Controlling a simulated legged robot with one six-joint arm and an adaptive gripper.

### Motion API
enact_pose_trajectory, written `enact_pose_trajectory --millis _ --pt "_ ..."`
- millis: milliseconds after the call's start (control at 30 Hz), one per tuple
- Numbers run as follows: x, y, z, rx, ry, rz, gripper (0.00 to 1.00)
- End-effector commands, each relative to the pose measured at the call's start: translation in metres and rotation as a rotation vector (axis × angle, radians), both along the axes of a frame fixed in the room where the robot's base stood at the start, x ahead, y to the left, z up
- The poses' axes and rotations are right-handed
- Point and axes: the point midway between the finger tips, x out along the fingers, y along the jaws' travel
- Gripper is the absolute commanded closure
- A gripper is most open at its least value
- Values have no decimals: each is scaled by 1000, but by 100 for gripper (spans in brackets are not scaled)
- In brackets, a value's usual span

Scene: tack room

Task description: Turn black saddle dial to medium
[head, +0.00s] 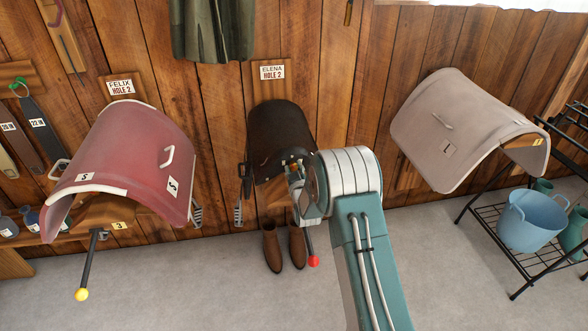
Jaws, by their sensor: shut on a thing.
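The black saddle (277,125) hangs on the wooden wall in the middle of the head view, under a sign (272,72) reading "ELENA HOLE 2". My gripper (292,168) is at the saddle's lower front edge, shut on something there. Small green and red bits show around the fingertips. The dial is mostly hidden by my gripper and wrist, so its setting cannot be read. My arm comes up from the lower right and covers the saddle's lower right side.
A red saddle (136,158) with a yellow-knobbed lever (82,294) is at left; a beige saddle (463,128) is at right. A red-knobbed lever (313,261) and brown boots (284,247) are below. A blue bucket (533,220) stands on a rack.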

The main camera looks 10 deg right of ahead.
Motion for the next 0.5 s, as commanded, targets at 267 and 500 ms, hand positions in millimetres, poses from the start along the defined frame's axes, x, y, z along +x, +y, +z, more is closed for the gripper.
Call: enact_pose_trajectory --millis 267,500 --pt "-2 1 -6 6 13 3 100" --pt "-1 1 -5 5 12 3 24"
